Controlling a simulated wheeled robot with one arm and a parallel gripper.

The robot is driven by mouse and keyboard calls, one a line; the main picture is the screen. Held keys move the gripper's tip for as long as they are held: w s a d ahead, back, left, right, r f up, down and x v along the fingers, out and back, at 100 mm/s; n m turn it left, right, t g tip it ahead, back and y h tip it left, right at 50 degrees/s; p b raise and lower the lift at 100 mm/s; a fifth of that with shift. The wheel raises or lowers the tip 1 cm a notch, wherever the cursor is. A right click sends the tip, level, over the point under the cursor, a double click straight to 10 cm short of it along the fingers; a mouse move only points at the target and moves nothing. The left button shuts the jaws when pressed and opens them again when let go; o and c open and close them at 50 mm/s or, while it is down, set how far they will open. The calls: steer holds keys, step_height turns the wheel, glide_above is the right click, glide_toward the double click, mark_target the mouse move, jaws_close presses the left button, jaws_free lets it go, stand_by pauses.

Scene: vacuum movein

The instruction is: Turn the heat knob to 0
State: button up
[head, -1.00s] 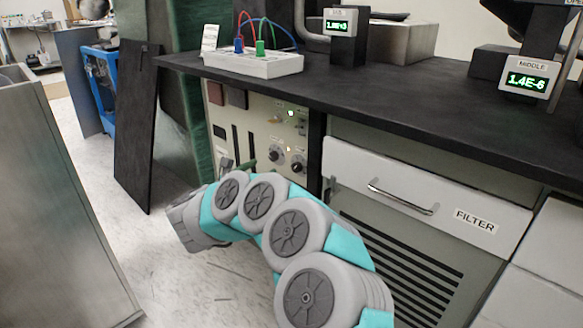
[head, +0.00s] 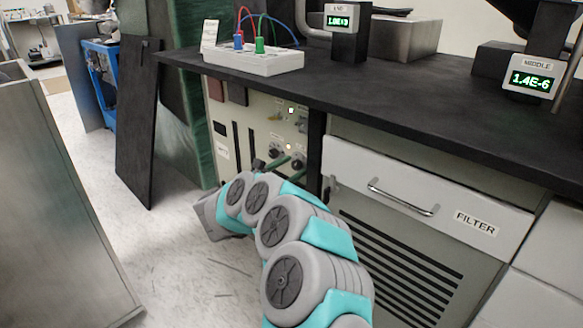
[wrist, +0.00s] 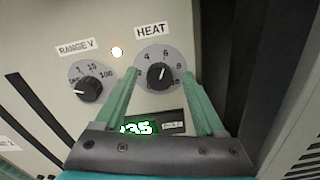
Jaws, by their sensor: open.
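The heat knob (wrist: 160,76) is a black dial on a grey scale plate under a "HEAT" label in the wrist view. Its white mark points up, near the 6. My gripper (wrist: 162,80) is open, with one green finger to the left of the knob and one to the right. The fingers look apart from the knob, though the depth is hard to judge. In the head view the heat knob (head: 298,164) shows on the panel, and my gripper (head: 270,163) is beside it, partly hidden by my arm.
The range knob (wrist: 88,90) sits left of the heat knob, with a lit lamp (wrist: 117,52) between them. A green display (wrist: 138,128) is below. The black countertop (head: 400,90) overhangs the panel, and the filter drawer (head: 430,185) is to the right.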

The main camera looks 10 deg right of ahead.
steer(key=shift+c, duration=0.4)
jaws_close()
